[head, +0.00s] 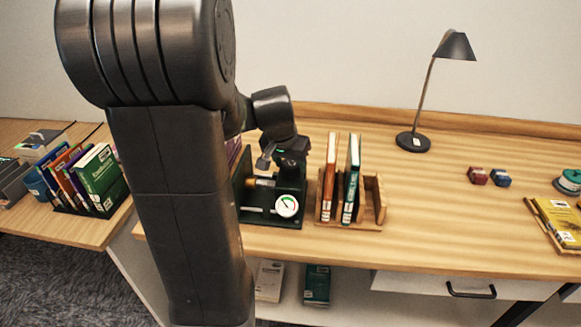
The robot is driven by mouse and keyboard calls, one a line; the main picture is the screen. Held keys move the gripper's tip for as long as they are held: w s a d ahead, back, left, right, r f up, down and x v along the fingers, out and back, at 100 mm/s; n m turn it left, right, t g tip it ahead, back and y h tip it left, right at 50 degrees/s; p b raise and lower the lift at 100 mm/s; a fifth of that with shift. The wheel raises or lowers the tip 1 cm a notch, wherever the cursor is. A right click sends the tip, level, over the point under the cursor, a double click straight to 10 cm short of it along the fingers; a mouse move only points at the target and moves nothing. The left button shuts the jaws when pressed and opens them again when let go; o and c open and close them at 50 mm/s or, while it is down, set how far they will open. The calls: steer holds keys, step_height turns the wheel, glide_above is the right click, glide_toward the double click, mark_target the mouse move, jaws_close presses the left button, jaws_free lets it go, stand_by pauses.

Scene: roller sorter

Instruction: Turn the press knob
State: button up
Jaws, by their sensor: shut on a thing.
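The dark green press (301,188) stands on the wooden desk, just right of my arm's large upright link. A round white gauge (287,206) with a green and red dial sits on its front. My gripper (268,168) is at the top of the press, small and partly hidden by my own wrist. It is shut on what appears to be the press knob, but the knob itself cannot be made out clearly. A brass-coloured part (262,182) shows inside the press below the gripper. The left side of the press is hidden behind my arm.
A wooden book rack (376,200) with two upright books stands close to the press's right. A black lamp (413,142), two small blocks (478,176) and yellow books (555,222) are farther right. A rack of books (100,180) stands left. The desk's middle right is clear.

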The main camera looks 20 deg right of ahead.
steer(key=shift+m+b, duration=0.3)
steer(key=shift+m, duration=0.3)
steer(key=o, duration=1)
steer(key=v, duration=1.3)
steer(key=shift+a+r, duration=0.35)
steer(key=shift+f, duration=0.15)
steer(key=x, duration=1.3)
steer(key=shift+d+f, duration=0.25)
steer(key=shift+d, duration=0.1)
